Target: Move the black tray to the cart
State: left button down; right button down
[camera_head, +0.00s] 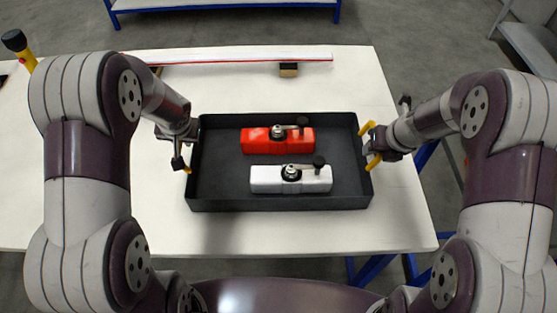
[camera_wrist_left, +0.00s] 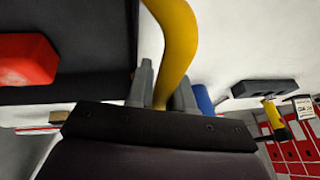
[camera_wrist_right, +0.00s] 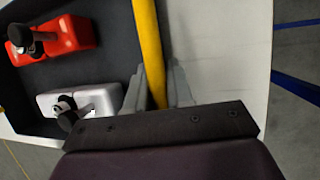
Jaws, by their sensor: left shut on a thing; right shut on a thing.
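The black tray (camera_head: 220,203) is on or just above the white table in the head view; I cannot tell whether it touches. It holds a red part (camera_head: 262,148) and a white part (camera_head: 270,180), each with a black-knobbed lever on top. My left gripper (camera_head: 188,150) is shut on the yellow handle at the tray's left side; the handle runs between its fingers in the left wrist view (camera_wrist_left: 172,40). My right gripper (camera_head: 371,145) is shut on the yellow handle at the right side, also seen in the right wrist view (camera_wrist_right: 150,50). No cart is clearly identifiable.
The white table (camera_head: 300,240) has free surface around the tray. A long white and red bar (camera_head: 240,56) rests on blocks at the back. A blue-framed bench (camera_head: 225,5) stands behind, and a grey piece of furniture (camera_head: 530,40) stands at the far right.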

pick_arm(q)
jog(key=shift+r, duration=0.15)
pick_arm(e)
jog(key=shift+w+r, duration=0.1)
jog(key=shift+r, duration=0.05)
dwell(0.5)
